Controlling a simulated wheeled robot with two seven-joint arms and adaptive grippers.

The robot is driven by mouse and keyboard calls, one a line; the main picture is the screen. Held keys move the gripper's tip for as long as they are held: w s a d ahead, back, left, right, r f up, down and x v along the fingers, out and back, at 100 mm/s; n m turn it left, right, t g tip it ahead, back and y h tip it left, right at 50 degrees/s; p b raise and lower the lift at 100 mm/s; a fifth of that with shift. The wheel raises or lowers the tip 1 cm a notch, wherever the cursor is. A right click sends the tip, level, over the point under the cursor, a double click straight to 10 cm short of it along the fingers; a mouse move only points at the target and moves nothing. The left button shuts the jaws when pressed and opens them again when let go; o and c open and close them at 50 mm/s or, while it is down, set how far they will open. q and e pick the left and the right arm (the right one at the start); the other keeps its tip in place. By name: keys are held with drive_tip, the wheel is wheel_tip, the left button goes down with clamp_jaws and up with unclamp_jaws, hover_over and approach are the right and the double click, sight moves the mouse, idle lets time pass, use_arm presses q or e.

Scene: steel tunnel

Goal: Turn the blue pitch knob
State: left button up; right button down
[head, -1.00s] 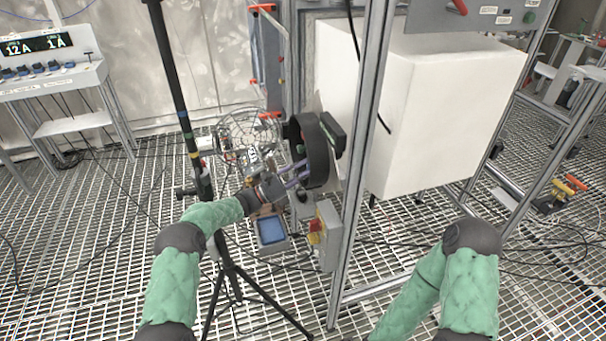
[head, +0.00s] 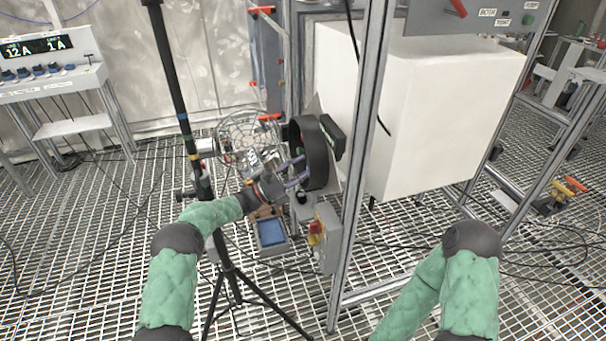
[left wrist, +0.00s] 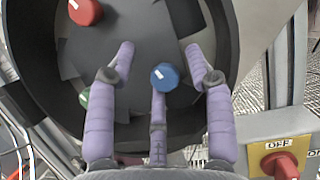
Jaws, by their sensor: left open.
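The blue knob (left wrist: 164,77), with a white pointer mark, sits on the dark face of a round black housing (left wrist: 50,55). My left gripper (left wrist: 159,52) is open in front of that face. Two purple fingers stand left and right of the blue knob, and a third is below it. I see no finger clearly touching the knob. In the head view, my left gripper (head: 297,172) reaches the open side of the black round housing (head: 315,150), and the knob is hidden there. My right arm shows at lower right, but its gripper is out of view.
A red knob (left wrist: 86,11) and a partly hidden green knob (left wrist: 84,98) share the face. A grey box with a red switch (left wrist: 281,165) is close at lower right. A black tripod (head: 222,255) stands beside my left arm, and a metal frame post (head: 357,180) rises right of the housing.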

use_arm(q)
wheel_tip(320, 180, up, 8)
drive_tip(key=shift+r, duration=0.2)
